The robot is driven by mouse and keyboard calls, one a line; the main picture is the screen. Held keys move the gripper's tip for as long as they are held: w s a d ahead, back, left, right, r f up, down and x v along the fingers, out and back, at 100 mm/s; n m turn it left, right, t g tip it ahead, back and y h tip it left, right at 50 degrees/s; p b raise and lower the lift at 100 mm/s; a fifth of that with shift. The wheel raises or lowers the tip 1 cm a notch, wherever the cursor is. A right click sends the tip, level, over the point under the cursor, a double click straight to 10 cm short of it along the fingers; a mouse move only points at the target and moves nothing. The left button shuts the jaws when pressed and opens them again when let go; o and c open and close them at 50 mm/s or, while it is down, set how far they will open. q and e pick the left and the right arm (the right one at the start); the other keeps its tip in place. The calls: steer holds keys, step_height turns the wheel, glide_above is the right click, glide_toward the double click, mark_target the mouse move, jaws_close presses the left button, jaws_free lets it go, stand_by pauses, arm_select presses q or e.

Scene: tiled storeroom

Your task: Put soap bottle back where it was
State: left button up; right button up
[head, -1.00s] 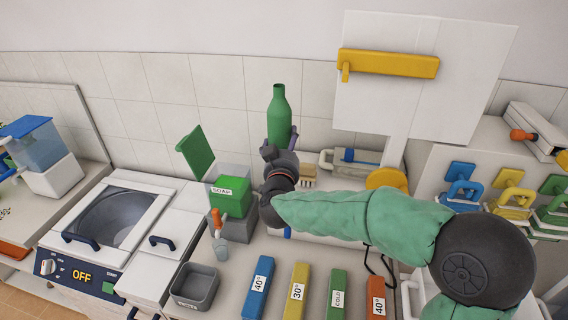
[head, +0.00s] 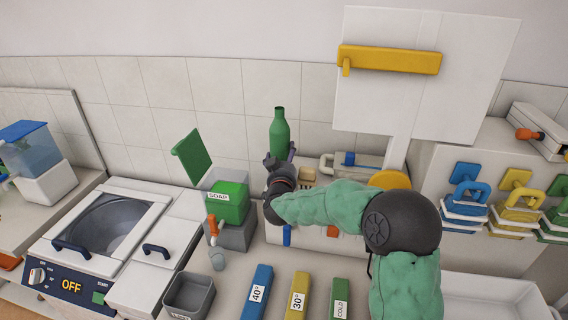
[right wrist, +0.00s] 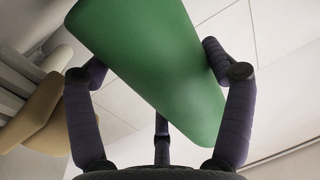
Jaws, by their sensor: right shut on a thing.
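The soap bottle (head: 279,132) is green and upright near the back wall, behind the counter. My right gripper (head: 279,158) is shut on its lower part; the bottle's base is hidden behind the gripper. In the right wrist view the bottle (right wrist: 150,70) fills the space between the fingers of my right gripper (right wrist: 160,75). I cannot tell whether the bottle touches the surface below. A grey dispenser (head: 236,234) with a green block labelled SOAP (head: 228,203) stands left of the gripper, its green lid (head: 192,156) raised. My left gripper is not in view.
A washer (head: 100,235) with an OFF display stands at left. A grey bin (head: 188,295) and colored temperature bars (head: 298,295) lie in front. A brush (head: 308,175) is right of the gripper.

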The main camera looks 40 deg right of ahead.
steer(key=shift+f, duration=0.35)
steer(key=shift+f, duration=0.15)
steer(key=o, duration=1.6)
steer(key=shift+f, duration=0.1)
steer(key=shift+c, duration=0.2)
steer(key=shift+s+a+r, duration=0.2)
steer(key=shift+a, duration=0.05)
steer(key=p+v, duration=0.1)
steer(key=v, duration=1)
steer(key=shift+s+a+p, duration=0.2)
steer(key=shift+p, duration=0.2)
